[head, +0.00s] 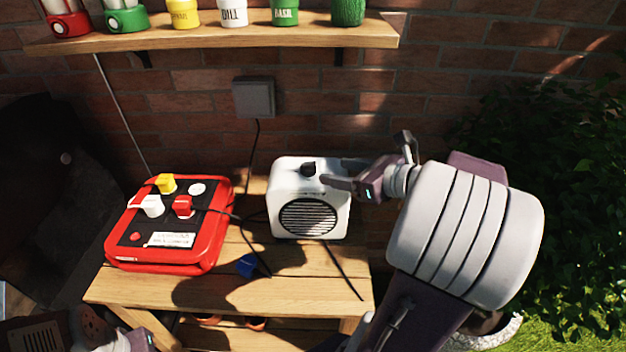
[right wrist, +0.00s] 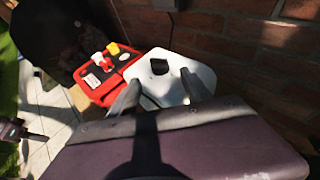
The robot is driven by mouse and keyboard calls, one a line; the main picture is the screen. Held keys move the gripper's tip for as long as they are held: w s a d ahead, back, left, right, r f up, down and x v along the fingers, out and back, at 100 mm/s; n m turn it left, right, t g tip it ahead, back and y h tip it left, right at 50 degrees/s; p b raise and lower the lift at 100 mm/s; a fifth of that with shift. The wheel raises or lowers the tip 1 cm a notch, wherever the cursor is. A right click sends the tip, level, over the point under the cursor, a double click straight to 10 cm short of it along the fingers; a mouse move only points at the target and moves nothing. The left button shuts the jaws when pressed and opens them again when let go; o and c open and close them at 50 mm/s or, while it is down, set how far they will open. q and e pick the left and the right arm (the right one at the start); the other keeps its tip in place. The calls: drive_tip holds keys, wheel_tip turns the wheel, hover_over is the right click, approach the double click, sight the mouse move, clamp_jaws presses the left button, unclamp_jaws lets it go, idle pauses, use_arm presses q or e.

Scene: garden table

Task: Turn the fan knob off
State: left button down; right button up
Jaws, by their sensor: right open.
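The fan (head: 311,222) is a white box with a round dark grille, standing on the wooden table. Its black knob (head: 309,168) sits on top and also shows in the right wrist view (right wrist: 159,66). My right gripper (head: 332,172) reaches in from the right over the fan's top, just right of the knob. In the right wrist view its open fingers (right wrist: 160,88) point toward the knob, which appears beyond and between the tips, apart from them. My left gripper (head: 140,341) is partly visible at the bottom left; its fingers cannot be made out.
A red control box (head: 115,248) with white, red and yellow knobs stands left of the fan. A small blue object (head: 247,265) and dark cables lie on the table (head: 300,290). A wooden shelf (head: 215,40) with pots hangs above on the brick wall. Ivy is at right.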

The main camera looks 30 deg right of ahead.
sight(314, 161)
drive_tip(key=b+x, duration=0.2)
drive_tip(key=x, duration=0.7)
drive_tip(key=shift+r, duration=0.1)
clamp_jaws()
drive_tip(key=shift+r+n+y+p, duration=0.2)
drive_tip(key=shift+n+y+p, duration=0.2)
drive_tip(key=shift+p, duration=0.15)
drive_tip(key=n+g+y+p, duration=0.2)
drive_tip(key=p, duration=0.2)
drive_tip(key=n+g+y+p, duration=0.2)
drive_tip(key=n+p, duration=0.1)
drive_tip(key=p, duration=0.1)
drive_tip(key=n+g+y+p, duration=0.2)
drive_tip(key=n+y+p, duration=0.1)
drive_tip(key=p, duration=0.1)
drive_tip(key=shift+w+d+r+g+p, duration=0.1)
drive_tip(key=shift+w+d+g+p, duration=0.3)
drive_tip(key=shift+w+f+n+g+y+p, duration=0.1)
drive_tip(key=shift+n+g+y+p, duration=0.25)
drive_tip(key=shift+n+g+p, duration=0.4)
drive_tip(key=shift+w+f+n+g+y+p, duration=0.15)
drive_tip(key=shift+n+g+y+p, duration=0.3)
drive_tip(key=shift+n+g, duration=0.45)
drive_tip(key=shift+s+d+n, duration=0.1)
drive_tip(key=shift+n, duration=0.15)
